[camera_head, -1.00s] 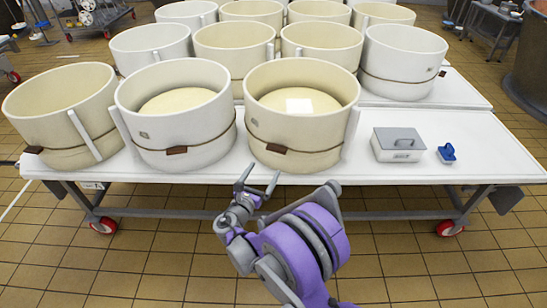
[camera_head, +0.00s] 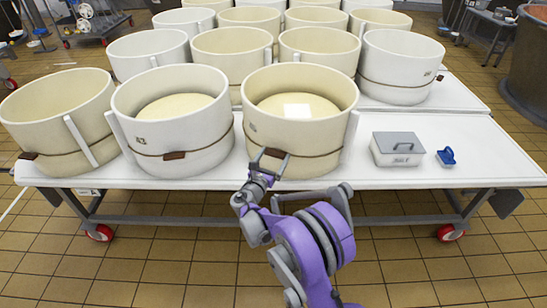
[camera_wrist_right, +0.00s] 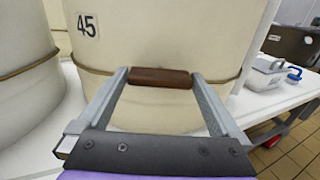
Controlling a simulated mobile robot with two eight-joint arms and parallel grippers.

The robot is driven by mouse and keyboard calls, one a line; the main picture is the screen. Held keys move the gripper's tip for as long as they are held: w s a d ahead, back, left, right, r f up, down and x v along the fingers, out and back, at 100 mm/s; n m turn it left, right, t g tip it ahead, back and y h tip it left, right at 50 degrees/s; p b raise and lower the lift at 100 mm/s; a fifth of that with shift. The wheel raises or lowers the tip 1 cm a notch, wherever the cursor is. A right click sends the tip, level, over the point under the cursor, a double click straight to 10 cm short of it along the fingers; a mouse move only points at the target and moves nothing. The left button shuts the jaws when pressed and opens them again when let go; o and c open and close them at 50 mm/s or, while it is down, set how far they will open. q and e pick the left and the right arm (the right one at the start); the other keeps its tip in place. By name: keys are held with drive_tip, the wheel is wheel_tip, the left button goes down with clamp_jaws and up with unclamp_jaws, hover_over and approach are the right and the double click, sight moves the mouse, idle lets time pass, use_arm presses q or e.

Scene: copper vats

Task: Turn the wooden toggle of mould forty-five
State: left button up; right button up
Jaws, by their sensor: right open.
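Mould forty-five (camera_head: 310,145) is a cream round tub at the front of the white table, its number 45 readable in the right wrist view (camera_wrist_right: 110,50). A brown cord runs around its lower part. Its wooden toggle (camera_wrist_right: 160,77) is a short dark brown bar lying level on the front wall. My right gripper (camera_head: 269,158) is open at the front of the mould. In the right wrist view its fingers (camera_wrist_right: 160,92) stand on either side of the toggle, close to its two ends; I cannot tell whether they touch it. My left gripper is not in view.
More moulds stand in rows behind. A grey lidded box (camera_head: 397,152) and a blue tool (camera_head: 447,157) lie to the right on the table (camera_head: 480,165).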

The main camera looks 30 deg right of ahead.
drive_tip(key=c, duration=1)
drive_tip(key=shift+m, duration=0.4)
drive_tip(key=m, duration=0.3)
drive_tip(key=shift+m, duration=0.3)
drive_tip(key=m+p, duration=0.1)
drive_tip(key=m, duration=0.3)
drive_tip(key=shift+m, duration=0.4)
drive_tip(key=m, duration=0.4)
drive_tip(key=shift+m+p, duration=0.55)
drive_tip(key=shift+m, duration=1.85)
